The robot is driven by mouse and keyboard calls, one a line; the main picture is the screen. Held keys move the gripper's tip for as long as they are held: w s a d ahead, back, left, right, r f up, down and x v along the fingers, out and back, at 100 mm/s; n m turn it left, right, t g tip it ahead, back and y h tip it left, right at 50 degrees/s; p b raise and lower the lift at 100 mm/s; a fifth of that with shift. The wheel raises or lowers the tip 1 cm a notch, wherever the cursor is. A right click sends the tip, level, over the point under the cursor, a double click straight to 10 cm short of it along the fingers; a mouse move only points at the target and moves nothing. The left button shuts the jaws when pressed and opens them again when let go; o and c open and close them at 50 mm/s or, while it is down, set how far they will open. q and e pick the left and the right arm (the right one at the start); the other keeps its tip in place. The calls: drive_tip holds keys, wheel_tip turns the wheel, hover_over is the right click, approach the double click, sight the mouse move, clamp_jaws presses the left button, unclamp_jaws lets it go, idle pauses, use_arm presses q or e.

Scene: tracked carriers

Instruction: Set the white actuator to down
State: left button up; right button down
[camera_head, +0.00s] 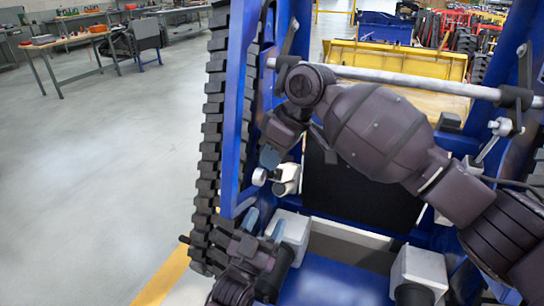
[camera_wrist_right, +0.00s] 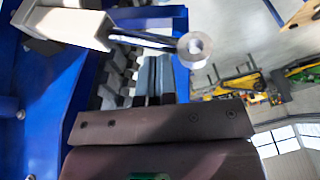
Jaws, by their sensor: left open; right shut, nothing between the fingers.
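The white actuator (camera_head: 287,178) is a small white body on the blue carrier frame, left of the dark central panel. A short lever with a round pale knob (camera_head: 260,177) sticks out from it to the left. In the right wrist view, the white body (camera_wrist_right: 62,27) is at upper left and its rod ends in a silver knob (camera_wrist_right: 194,50). My right gripper (camera_head: 269,157) is shut and empty, just above the knob in the head view; its fingertips (camera_wrist_right: 160,62) appear close to the rod. Contact cannot be told. My left gripper (camera_head: 264,224) is open below the actuator.
White blocks (camera_head: 293,232) and (camera_head: 420,268) stand on the blue carrier low in the head view. A grey crossbar (camera_head: 400,84) spans behind my right arm. A black track (camera_head: 214,130) runs along the left. The floor further left is clear up to the workbenches.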

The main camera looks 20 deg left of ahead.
use_arm(q)
drive_tip(key=s+a+f+g+p, duration=0.1)
drive_tip(key=s+a+f+g, duration=0.1)
drive_tip(key=s+f+g, duration=0.2)
drive_tip(key=s+a+f+g+y+p, duration=0.1)
drive_tip(key=s+a+f+g+p, duration=0.1)
drive_tip(key=s+f, duration=0.4)
drive_tip(key=s+a+f+g+p, duration=0.1)
drive_tip(key=s+a+f+g, duration=0.3)
drive_tip(key=s, duration=0.6)
wheel_tip(320, 180, down, 2)
drive_tip(key=shift+s+f+m+g+y+p, duration=0.1)
drive_tip(key=shift+s+m+g+y+p, duration=0.25)
drive_tip(key=shift+g, duration=0.85)
use_arm(e)
drive_tip(key=s+f+t, duration=0.3)
drive_tip(key=s+f, duration=0.3)
drive_tip(key=f, duration=0.5)
drive_tip(key=shift+s+f+n+t, duration=0.15)
drive_tip(key=shift+f+n+t, duration=0.25)
use_arm(q)
drive_tip(key=shift+a, duration=0.1)
use_arm(e)
drive_tip(key=shift+a, duration=0.15)
